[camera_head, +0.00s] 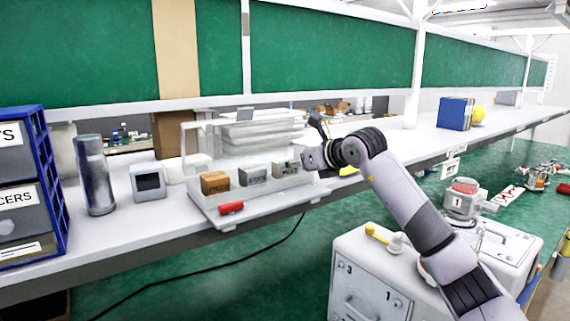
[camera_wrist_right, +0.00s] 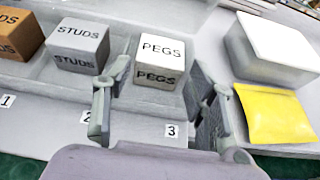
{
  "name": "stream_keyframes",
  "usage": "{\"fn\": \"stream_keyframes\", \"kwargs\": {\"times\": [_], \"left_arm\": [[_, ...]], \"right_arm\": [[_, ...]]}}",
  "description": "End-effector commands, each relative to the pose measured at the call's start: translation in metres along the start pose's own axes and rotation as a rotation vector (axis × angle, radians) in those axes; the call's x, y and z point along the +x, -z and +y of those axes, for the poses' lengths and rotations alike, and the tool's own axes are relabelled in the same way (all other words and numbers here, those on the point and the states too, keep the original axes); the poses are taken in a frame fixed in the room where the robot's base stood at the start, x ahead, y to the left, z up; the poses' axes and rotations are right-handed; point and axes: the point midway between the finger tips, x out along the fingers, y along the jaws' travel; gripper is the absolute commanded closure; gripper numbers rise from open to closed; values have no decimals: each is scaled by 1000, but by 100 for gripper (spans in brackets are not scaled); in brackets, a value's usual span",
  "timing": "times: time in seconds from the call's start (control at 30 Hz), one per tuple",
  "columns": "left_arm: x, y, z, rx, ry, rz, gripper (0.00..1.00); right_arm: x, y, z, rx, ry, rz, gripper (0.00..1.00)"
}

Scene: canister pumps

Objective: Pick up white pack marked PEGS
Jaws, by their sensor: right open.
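The white pack marked PEGS (camera_wrist_right: 159,60) sits on the pale tray at the spot numbered 3. In the head view the pack (camera_head: 285,168) is partly hidden by my right gripper (camera_head: 312,157). In the right wrist view my right gripper (camera_wrist_right: 160,84) is open, one finger on each side of the pack's near part. The pack lies between and just beyond the fingers; I cannot tell whether they touch it. My left gripper is not in view.
A grey STUDS pack (camera_wrist_right: 80,46) stands left of the PEGS pack, and a brown STUDS pack (camera_wrist_right: 17,33) further left. Right of the gripper are a white-topped box (camera_wrist_right: 270,48) and a yellow packet (camera_wrist_right: 273,114). A red item (camera_head: 231,208) lies on the tray's front (camera_head: 270,208).

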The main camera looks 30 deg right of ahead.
Motion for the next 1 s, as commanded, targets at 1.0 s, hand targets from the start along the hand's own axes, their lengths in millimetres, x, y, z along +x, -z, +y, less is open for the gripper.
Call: {"fn": "stream_keyframes", "kwargs": {"times": [1.0], "left_arm": [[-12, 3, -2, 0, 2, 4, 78]], "right_arm": [[24, 0, 0, 0, 0, -1, 83]]}}
